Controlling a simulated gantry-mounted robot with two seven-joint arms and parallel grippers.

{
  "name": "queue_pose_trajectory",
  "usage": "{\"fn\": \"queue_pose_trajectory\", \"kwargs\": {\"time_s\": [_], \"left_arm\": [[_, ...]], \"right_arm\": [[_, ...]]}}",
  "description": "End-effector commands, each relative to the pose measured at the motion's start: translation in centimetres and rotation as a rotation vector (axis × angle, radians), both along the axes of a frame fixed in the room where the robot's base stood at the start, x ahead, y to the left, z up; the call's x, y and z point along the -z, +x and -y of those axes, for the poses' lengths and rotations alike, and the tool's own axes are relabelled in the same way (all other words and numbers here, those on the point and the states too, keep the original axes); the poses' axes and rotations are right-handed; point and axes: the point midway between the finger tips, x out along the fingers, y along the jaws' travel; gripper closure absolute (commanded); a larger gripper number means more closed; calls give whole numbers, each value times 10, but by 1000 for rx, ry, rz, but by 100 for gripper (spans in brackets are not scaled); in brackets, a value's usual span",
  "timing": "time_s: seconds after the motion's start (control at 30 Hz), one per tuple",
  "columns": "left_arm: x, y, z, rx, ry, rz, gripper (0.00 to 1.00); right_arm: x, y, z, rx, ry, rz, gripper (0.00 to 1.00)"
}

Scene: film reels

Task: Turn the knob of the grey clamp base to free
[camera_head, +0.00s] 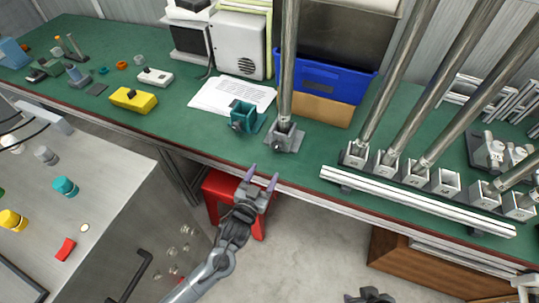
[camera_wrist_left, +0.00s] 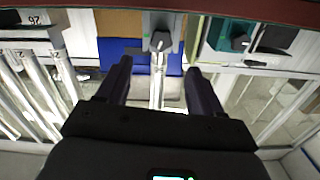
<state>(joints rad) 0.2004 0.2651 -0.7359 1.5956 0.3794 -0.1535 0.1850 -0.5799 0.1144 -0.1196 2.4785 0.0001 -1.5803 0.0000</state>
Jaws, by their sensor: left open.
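The grey clamp base (camera_head: 284,138) stands on the green bench near its front edge, with an upright metal pole (camera_head: 289,65) in it. I cannot read the knob's setting. My left gripper (camera_head: 262,177) is open and empty, in front of the bench edge and apart from the base. Its fingers (camera_wrist_left: 159,68) point towards the knob. A dark part, seemingly my right gripper (camera_head: 370,296), is cut off by the bottom edge; its jaws are unclear.
A teal clamp base (camera_head: 243,114) stands close left of the grey one. A white rail (camera_head: 415,201) lies along the bench edge at right, before several clamp blocks with poles. A blue bin (camera_head: 325,78) is behind. A red stool (camera_head: 222,190) stands below.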

Motion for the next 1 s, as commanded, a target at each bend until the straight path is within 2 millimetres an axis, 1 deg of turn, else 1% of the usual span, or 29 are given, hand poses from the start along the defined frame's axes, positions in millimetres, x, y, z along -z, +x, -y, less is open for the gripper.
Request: {"fn": "queue_pose_trajectory", "kwargs": {"time_s": [0.03,0.17,0.27,0.5,0.7,0.8,1.0], "left_arm": [[2,4,1,4,2,18,34],[0,15,5,7,2,34,34],[0,28,9,7,2,34,34],[1,65,22,8,2,33,34],[1,90,30,8,2,31,34],[0,98,32,8,1,31,34],[-1,105,35,8,1,30,34]], "right_arm": [[4,0,0,-1,-1,1,57],[8,0,1,-3,-4,2,57],[12,0,1,-5,-5,2,57],[25,0,2,-7,-8,2,57],[34,0,2,-6,-8,2,57],[37,0,2,-6,-8,2,57],[39,0,1,-5,-5,2,57]]}}
